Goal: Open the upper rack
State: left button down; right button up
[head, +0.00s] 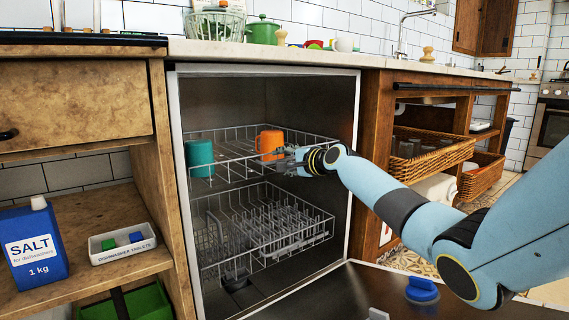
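The dishwasher stands open with its door (350,292) folded down. The upper rack (229,160) is a wire rack inside the cavity. A teal mug (199,157) stands at its left front and an orange mug (268,143) further back to the right. My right gripper (290,162) is at the right part of the upper rack, beside the orange mug. Its fingers are small and overlap the wires, so I cannot tell if they are open or touching the rack. The lower rack (270,225) sits below. My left gripper is not in view.
A blue salt box (33,245) and a white tablet tray (122,243) are on the wooden shelf at left. A blue-capped item (422,290) is on the door. Wicker baskets (432,155) are at right. The countertop (300,57) runs above.

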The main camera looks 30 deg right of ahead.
jog(key=shift+c, duration=0.2)
grip_shut()
dwell(0.3)
